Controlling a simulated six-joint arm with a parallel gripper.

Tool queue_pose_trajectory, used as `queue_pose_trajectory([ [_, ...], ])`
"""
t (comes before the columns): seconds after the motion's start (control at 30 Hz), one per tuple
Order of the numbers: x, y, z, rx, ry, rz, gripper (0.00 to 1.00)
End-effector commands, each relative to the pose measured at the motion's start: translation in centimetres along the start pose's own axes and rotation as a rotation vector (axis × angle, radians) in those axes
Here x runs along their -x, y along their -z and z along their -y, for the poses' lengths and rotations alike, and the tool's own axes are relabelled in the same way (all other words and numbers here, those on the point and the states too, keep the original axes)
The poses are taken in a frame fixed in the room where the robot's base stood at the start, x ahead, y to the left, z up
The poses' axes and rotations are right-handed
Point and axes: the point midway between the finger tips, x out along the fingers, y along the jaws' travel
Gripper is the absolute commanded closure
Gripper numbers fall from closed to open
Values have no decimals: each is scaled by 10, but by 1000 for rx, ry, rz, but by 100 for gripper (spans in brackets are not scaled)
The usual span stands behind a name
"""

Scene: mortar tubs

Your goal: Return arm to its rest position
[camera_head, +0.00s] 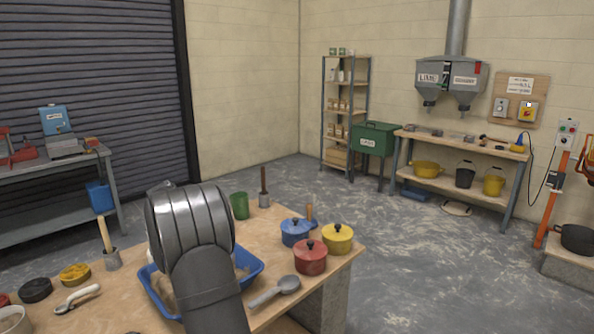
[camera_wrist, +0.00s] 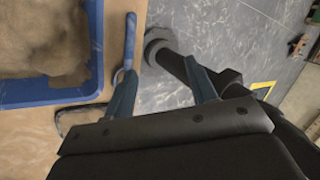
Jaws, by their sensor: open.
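In the head view my arm (camera_head: 200,250) rises over the front of the wooden workbench and hides part of a blue tray (camera_head: 158,291). My gripper's fingers are hidden in that view. The blue tray (camera_wrist: 50,92), holding a sandy brown heap (camera_wrist: 45,35), lies left of the fingers in the wrist view.
A trowel (camera_head: 78,298) lies at left. Open floor (camera_head: 430,270) spreads to the right.

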Motion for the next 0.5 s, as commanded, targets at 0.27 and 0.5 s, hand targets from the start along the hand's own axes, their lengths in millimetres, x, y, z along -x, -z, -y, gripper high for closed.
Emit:
queue_pose_trajectory([
  [0.27,-26,-14,6,12,28,4,48],
  [0.5,-43,-14,-3,12,27,5,48],
])
